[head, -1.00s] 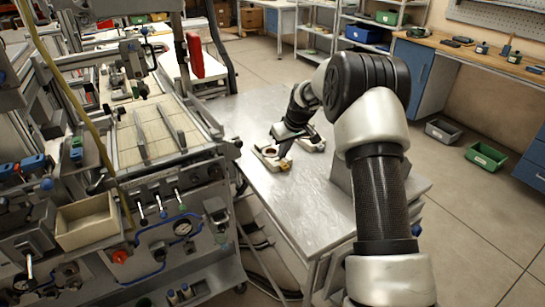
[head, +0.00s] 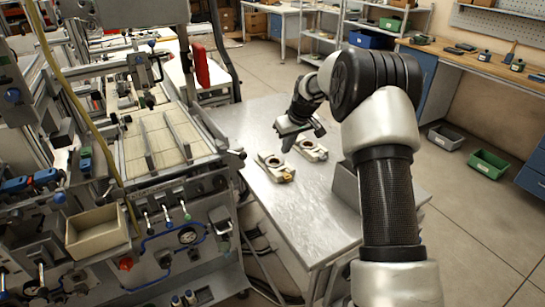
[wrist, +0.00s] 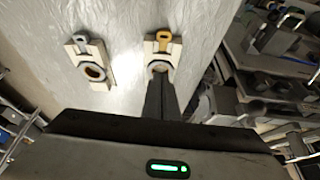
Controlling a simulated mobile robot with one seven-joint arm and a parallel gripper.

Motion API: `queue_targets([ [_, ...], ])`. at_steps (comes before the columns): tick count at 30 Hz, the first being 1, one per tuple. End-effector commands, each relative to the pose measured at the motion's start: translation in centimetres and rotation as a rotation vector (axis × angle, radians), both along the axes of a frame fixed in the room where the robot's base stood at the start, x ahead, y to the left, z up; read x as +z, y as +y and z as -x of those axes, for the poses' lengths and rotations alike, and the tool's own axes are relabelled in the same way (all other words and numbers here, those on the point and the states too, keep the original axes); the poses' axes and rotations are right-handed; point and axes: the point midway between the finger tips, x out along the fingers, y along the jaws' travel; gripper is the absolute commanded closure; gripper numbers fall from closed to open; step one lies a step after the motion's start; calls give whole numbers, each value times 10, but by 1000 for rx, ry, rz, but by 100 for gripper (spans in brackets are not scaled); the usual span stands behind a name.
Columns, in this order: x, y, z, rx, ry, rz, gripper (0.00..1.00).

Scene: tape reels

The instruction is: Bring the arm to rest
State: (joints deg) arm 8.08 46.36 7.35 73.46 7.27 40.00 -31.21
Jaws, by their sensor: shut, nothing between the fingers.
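My gripper (head: 287,147) is shut and empty, held above a metal table (head: 300,215). Its closed dark fingers (wrist: 160,100) show in the wrist view, overlapping the lower edge of one pale holder in the picture. That holder (head: 270,162) has a round opening and a yellow tab, and it also shows in the wrist view (wrist: 153,47). A second pale holder (head: 307,148) lies beside it, to the right in the head view. In the wrist view this one (wrist: 103,74) is at left with a grey tab. Both lie flat on the table.
A machine bench with levers and a beige open bin (head: 98,231) stands at left. Green (head: 488,164) and grey (head: 445,137) bins sit on the floor at right. The table's near part is clear.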

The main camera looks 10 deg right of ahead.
Motion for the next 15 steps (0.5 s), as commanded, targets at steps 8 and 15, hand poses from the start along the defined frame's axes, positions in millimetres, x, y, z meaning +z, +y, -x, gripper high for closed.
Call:
queue_targets([
  [8,46,3,18,-14,-10,9,100],
  [15,164,10,101,-81,-25,34,100],
])
